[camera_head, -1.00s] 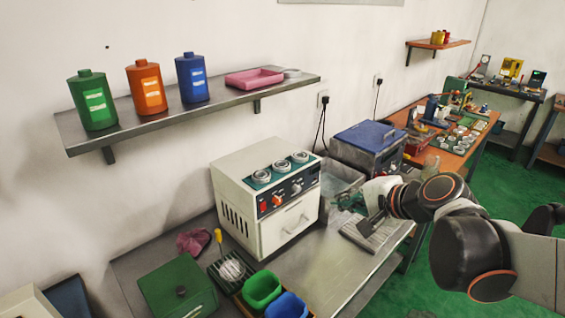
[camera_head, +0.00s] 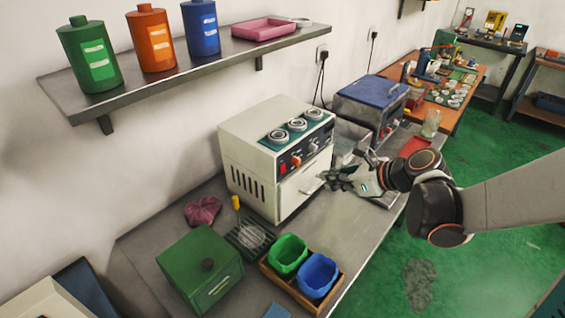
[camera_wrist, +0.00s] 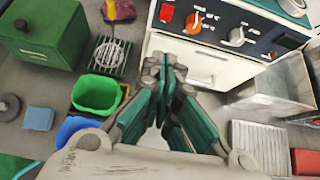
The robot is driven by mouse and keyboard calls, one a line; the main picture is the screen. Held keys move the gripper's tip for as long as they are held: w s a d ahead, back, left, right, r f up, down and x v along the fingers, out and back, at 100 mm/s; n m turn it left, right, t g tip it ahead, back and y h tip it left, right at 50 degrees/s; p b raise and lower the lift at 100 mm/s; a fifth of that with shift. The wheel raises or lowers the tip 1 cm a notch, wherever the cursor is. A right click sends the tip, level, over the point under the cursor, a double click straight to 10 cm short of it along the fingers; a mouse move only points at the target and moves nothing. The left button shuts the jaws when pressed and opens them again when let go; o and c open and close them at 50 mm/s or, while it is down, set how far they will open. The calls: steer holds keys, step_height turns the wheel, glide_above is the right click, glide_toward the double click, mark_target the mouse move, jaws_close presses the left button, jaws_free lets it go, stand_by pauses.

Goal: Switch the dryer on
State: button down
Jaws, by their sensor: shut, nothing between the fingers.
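The dryer (camera_head: 262,171) is a cream box with a dark control panel on its front and several round metal rings on its top. Its panel carries a red switch (camera_head: 283,168) at the left, an orange knob (camera_head: 296,160) and a white knob. In the wrist view the red switch (camera_wrist: 166,13) and orange knob (camera_wrist: 193,22) show at the top. My gripper (camera_head: 328,180) is shut and empty in front of the dryer's lower front, by the drawer handle. In the wrist view its fingertips (camera_wrist: 165,68) lie below the panel, over the cream drawer front.
A green box (camera_head: 200,268), a green bin (camera_head: 287,255) and a blue bin (camera_head: 318,275) stand at the front of the bench. A blue-lidded machine (camera_head: 370,100) stands to the right. A shelf with bottles hangs above.

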mark_target(283, 168)
steer(key=shift+w+a+r+b+x, duration=0.2)
steer(key=shift+b+x, duration=0.45)
steer(key=shift+x, duration=1.6)
steer(key=shift+a+r+b+x, duration=0.1)
steer(key=shift+r+b+x, duration=0.4)
steer(key=shift+x, duration=1.8)
steer(key=shift+w+a+r+b+x, duration=0.1)
steer(key=shift+b+x, duration=0.7)
steer(key=shift+x, duration=1.45)
steer(key=shift+f, duration=0.1)
steer(key=shift+w+a+f+b, duration=0.3)
steer(key=shift+f+b, duration=0.15)
steer(key=shift+b, duration=0.2)
steer(key=shift+w+r, duration=0.1)
steer(key=shift+r, duration=0.05)
